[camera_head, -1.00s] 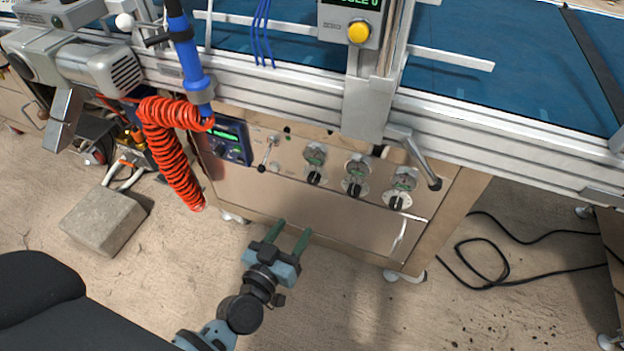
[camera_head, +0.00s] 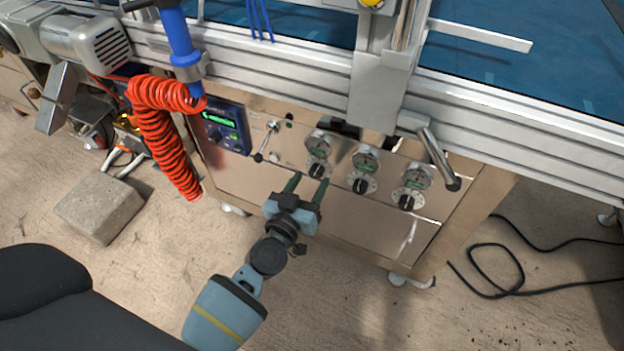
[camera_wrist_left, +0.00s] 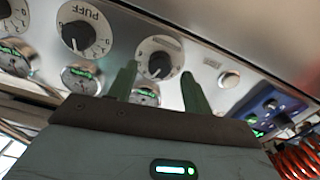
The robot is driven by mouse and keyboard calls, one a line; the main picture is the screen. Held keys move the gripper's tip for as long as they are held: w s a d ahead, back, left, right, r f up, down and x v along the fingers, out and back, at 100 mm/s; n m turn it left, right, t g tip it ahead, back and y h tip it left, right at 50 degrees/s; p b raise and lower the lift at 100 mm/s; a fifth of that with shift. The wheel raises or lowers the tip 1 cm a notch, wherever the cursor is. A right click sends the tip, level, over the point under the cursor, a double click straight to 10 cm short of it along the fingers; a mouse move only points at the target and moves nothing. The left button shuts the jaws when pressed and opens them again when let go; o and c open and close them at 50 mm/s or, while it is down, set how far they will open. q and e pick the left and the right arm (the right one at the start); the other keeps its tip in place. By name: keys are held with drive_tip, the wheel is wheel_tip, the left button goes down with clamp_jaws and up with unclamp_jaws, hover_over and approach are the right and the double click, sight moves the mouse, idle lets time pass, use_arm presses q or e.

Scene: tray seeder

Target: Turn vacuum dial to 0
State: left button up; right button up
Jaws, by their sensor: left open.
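Three round dials with black knobs sit in a row on the metal front panel: a left dial (camera_head: 318,171), a middle dial (camera_head: 361,185) and a right dial (camera_head: 407,201). Their labels are too small to read in the head view. My left gripper (camera_head: 310,181) is open and empty, its green fingers pointing at the left dial from just below. In the left wrist view, the gripper (camera_wrist_left: 158,72) has a dial (camera_wrist_left: 157,58) between its fingertips, its label not readable and its knob not gripped. Beside it is a dial marked PUFF (camera_wrist_left: 78,33). My right gripper is out of view.
Gauges, such as one above the left dial (camera_head: 319,141), sit over the dials. A toggle lever (camera_head: 266,141) and blue controller (camera_head: 224,127) are to the left. A metal handle (camera_head: 438,158) juts out at the right. A red coiled hose (camera_head: 162,145) hangs at the left.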

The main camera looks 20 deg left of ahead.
use_arm(q)
drive_tip(key=shift+w, duration=0.85)
drive_tip(key=shift+c, duration=0.2)
drive_tip(key=c, duration=0.9)
